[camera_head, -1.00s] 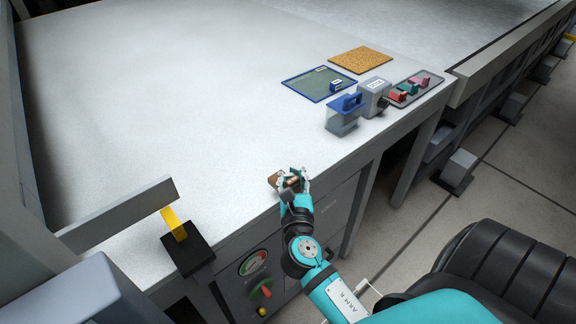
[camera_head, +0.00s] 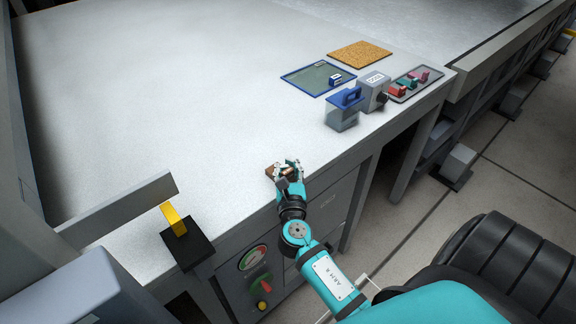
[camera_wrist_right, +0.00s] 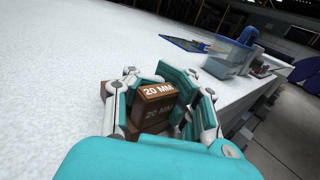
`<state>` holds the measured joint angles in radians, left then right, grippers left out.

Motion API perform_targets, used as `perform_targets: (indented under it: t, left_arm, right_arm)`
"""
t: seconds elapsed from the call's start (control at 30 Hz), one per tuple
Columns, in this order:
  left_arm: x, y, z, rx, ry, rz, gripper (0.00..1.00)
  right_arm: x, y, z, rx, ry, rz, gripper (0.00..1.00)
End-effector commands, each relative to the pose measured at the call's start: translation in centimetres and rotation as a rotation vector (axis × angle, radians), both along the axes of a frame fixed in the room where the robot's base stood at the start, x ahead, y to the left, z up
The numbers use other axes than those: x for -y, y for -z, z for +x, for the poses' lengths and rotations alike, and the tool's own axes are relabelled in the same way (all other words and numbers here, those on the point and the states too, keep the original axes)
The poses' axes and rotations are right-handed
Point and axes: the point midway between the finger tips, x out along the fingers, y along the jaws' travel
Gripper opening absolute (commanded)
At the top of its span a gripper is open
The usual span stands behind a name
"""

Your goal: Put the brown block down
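The brown block (camera_wrist_right: 157,112), marked "20 MM", sits between the fingers of my right gripper (camera_wrist_right: 160,100) in the right wrist view. The fingers lie close against both its sides, and the gripper looks shut on it. More brown surface shows beside and below it, partly hidden by the left finger; I cannot tell whether this is a second block. In the head view my right gripper (camera_head: 288,172) is at the near edge of the white table (camera_head: 200,120), with brown showing at it. I cannot tell whether the held block touches the table. My left gripper is not in view.
Further along the edge stand a clear box with a blue handle (camera_head: 343,112) and a grey box (camera_head: 374,92). Behind are a blue-rimmed tray (camera_head: 310,80), a cork mat (camera_head: 360,54) and a tray of coloured pieces (camera_head: 425,76). The table left of my gripper is clear.

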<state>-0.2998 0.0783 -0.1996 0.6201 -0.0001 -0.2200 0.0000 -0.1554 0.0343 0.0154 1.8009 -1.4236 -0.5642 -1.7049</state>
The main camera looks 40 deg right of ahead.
Motion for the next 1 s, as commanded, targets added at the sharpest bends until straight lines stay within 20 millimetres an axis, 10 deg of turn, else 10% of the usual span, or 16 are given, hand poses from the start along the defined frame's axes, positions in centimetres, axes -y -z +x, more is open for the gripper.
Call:
perform_targets:
  t: [0.4, 0.73, 1.0]
  left_arm:
    - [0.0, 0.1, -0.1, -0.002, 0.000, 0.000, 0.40]
    - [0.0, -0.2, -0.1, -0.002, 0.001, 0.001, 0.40]
    - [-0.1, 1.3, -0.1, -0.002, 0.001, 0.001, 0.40]
  right_arm:
    - [0.0, 0.2, 0.0, -0.001, 0.000, 0.000, 0.39]
    - [-0.1, -0.2, -0.1, -0.001, 0.000, 0.001, 0.39]
    - [-2.8, 0.3, -4.4, -0.003, -0.001, 0.003, 0.39]
